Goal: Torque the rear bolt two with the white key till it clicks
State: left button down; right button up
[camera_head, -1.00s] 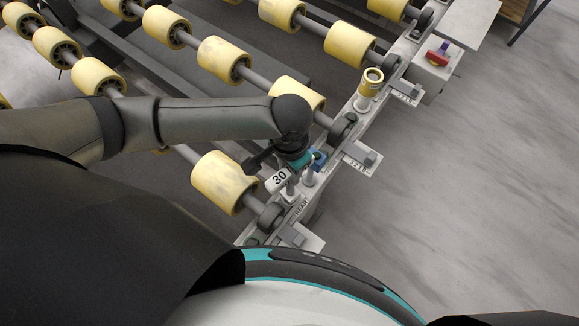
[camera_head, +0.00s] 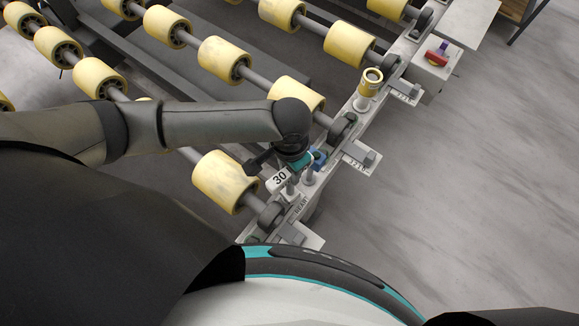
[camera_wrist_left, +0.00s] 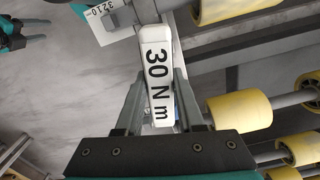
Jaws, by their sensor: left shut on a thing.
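The white key (camera_head: 279,179), marked 30, is at the rail beside upright metal bolts (camera_head: 309,177). In the left wrist view the key (camera_wrist_left: 158,75) reads "30 N m" and lies between my finger pads. My left gripper (camera_head: 296,165) is shut on it above the rail; its fingers are partly hidden by the wrist. In the left wrist view my left gripper (camera_wrist_left: 160,108) has a finger on each side of the key. I cannot tell which bolt is rear bolt two or whether the key is seated. What seems to be my right gripper (camera_wrist_left: 38,28) is at the wrist view's upper left.
The pale rail (camera_head: 345,124) runs diagonally beside yellow rollers (camera_head: 223,182). A REAR label (camera_head: 301,204) is near the key. A blue piece (camera_head: 319,158) is beside my gripper. A yellow-ringed cup (camera_head: 370,84) and a box with a red switch (camera_head: 438,60) are farther up. Floor is free at right.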

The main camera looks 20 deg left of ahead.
pick_arm(q)
jog(key=shift+f, duration=0.55)
jog(key=shift+r+m+p, duration=0.1)
jog(key=shift+m+p, duration=0.4)
jog(key=shift+m, duration=0.7)
jog(key=m+p, duration=0.1)
jog(key=m, duration=0.3)
jog(key=shift+w, duration=0.1)
jog(key=m+p, duration=0.1)
jog(key=m, duration=0.3)
jog(key=shift+a, duration=0.1)
jog(key=m+p, duration=0.1)
jog(key=m, duration=0.3)
jog(key=shift+r+p, duration=1.65)
jog(key=shift+p, duration=0.45)
jog(key=shift+r, duration=0.1)
